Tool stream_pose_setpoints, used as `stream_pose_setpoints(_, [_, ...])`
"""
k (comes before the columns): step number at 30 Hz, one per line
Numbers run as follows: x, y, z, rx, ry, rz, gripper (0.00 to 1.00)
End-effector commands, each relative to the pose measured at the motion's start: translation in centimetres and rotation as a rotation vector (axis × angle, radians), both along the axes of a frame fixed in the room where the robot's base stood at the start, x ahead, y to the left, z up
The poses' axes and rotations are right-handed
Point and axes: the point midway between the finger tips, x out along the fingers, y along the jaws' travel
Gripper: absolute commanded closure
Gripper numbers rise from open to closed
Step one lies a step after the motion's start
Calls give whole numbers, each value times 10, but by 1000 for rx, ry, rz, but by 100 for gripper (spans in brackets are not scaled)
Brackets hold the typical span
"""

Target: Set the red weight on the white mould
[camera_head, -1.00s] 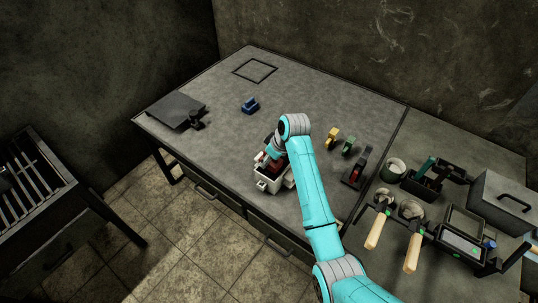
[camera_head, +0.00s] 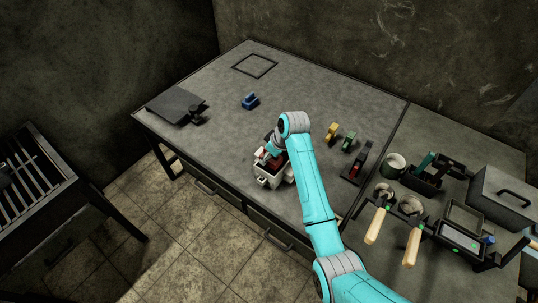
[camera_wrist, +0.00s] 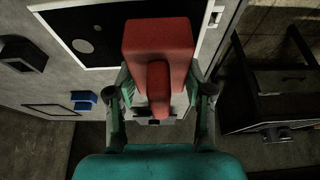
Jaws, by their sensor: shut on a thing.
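The red weight (camera_wrist: 158,45) is a block with a narrower grip, held between the two fingers of my gripper (camera_wrist: 160,90) in the wrist view. The white mould (camera_head: 268,182) stands near the front edge of the table in the head view, under my gripper (camera_head: 270,152). In the wrist view the white mould (camera_wrist: 213,22) shows as a pale rim around a dark top with a round hole, behind the weight. Some red shows at the mould in the head view. I cannot tell whether the weight touches the mould, as the gripper and weight hide the space between.
A blue block (camera_head: 250,101) and a dark plate (camera_head: 176,106) lie to the left. Yellow (camera_head: 332,133), green (camera_head: 349,141) and black-red (camera_head: 357,165) items stand right of my arm. The side bench holds pots and wooden-handled ladles (camera_head: 376,225). The table's middle back is clear.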

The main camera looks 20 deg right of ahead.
Motion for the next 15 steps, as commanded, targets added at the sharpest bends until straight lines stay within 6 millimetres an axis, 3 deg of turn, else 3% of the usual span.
stream_pose_setpoints(15, [1,0,-3,0,-4,0,100])
